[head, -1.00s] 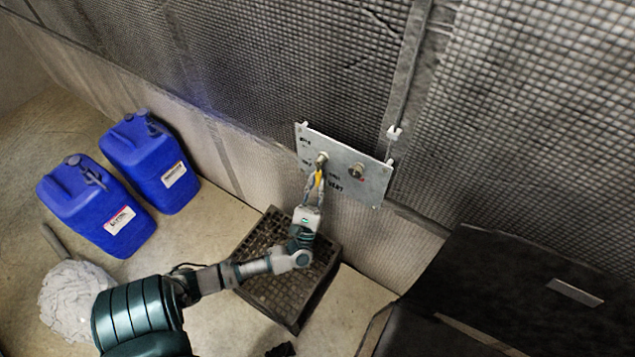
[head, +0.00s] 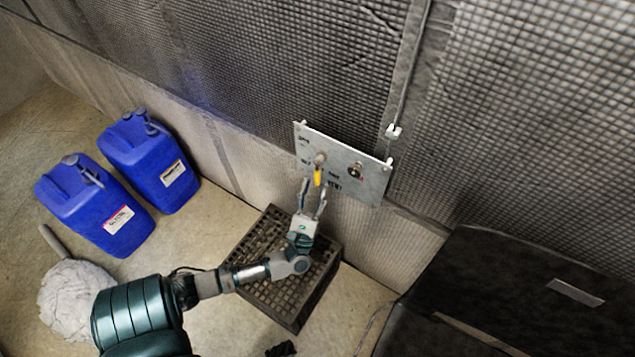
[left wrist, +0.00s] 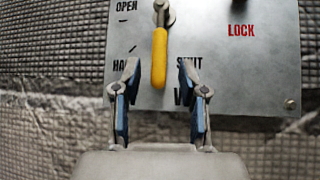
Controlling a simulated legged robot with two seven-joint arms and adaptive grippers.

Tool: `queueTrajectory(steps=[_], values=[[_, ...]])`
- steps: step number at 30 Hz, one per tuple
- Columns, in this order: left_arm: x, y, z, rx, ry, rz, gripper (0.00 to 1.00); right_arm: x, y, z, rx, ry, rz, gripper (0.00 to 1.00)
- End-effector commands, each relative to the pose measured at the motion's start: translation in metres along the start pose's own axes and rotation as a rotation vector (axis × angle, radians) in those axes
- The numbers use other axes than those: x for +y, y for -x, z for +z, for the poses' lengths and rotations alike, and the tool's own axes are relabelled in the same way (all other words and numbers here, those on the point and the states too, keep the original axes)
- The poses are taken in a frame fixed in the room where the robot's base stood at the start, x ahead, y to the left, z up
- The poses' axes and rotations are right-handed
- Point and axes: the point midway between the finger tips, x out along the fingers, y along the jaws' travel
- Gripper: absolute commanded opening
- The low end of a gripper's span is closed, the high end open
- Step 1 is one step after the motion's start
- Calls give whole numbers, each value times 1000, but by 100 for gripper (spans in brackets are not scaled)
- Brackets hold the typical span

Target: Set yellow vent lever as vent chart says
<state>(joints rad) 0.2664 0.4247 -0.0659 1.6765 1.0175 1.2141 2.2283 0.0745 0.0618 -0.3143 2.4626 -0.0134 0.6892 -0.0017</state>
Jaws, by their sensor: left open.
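The yellow vent lever (head: 318,177) hangs from a pivot on a grey metal plate (head: 375,186) on the wall. In the left wrist view the lever (left wrist: 159,58) points almost straight down, between the partly hidden left label, starting "HA", and the "SHUT" label. "OPEN" is at the upper left. My left gripper (head: 314,198) is open just below the lever. In the left wrist view its fingers (left wrist: 156,88) stand apart on either side of the lever's lower end, with gaps to both. No vent chart can be made out. My right gripper is not in view.
A second fitting (head: 356,171) sits right of the lever, near a red "LOCK" label (left wrist: 241,30). A dark grated crate (head: 292,315) stands below the plate. Two blue jugs (head: 95,205) are at left, and a dark case (head: 500,290) is at lower right.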

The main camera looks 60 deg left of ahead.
Motion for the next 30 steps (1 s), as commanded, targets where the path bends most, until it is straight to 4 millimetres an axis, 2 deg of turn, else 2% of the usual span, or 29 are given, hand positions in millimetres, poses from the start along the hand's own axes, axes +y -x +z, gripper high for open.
queueTrajectory(steps=[6,13,18,30], values=[[0,51,-3,6,1,-1,42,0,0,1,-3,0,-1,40],[0,90,-4,7,2,-1,42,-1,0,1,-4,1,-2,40],[0,99,-4,5,2,-1,42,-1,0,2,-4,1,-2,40],[0,100,-4,5,3,-1,42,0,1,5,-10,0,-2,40]])
